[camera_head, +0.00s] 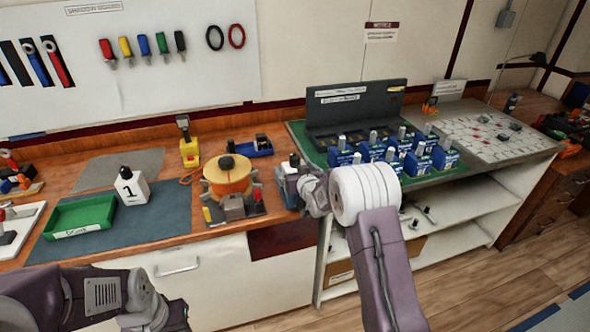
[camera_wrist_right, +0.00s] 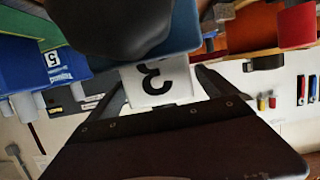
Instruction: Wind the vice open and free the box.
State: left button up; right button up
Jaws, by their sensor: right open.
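A blue vice (camera_head: 286,173) stands on the bench near its front edge, partly hidden behind my right gripper (camera_head: 311,188). In the right wrist view a white box marked 3 (camera_wrist_right: 158,80) appears upside down, against the blue vice body (camera_wrist_right: 184,32). A rounded dark part (camera_wrist_right: 115,25) fills the top of that view and hides some of the vice. The right gripper's dark fingers spread to either side of the box, apart. I cannot tell whether they touch anything. Only my left arm shows, at the lower left; its gripper is out of view.
Left of the vice is an orange spool (camera_head: 229,175) on a stand. A white box marked 1 (camera_head: 131,186) stands by a green tray (camera_head: 80,217) on a grey mat. Several blue breakers (camera_head: 407,150) stand to the right, before a dark case (camera_head: 355,108).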

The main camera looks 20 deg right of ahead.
jog(key=shift+w, duration=0.15)
jog(key=c, duration=2)
jog(key=shift+f, duration=0.1)
jog(key=shift+s, duration=0.2)
jog(key=o, duration=2)
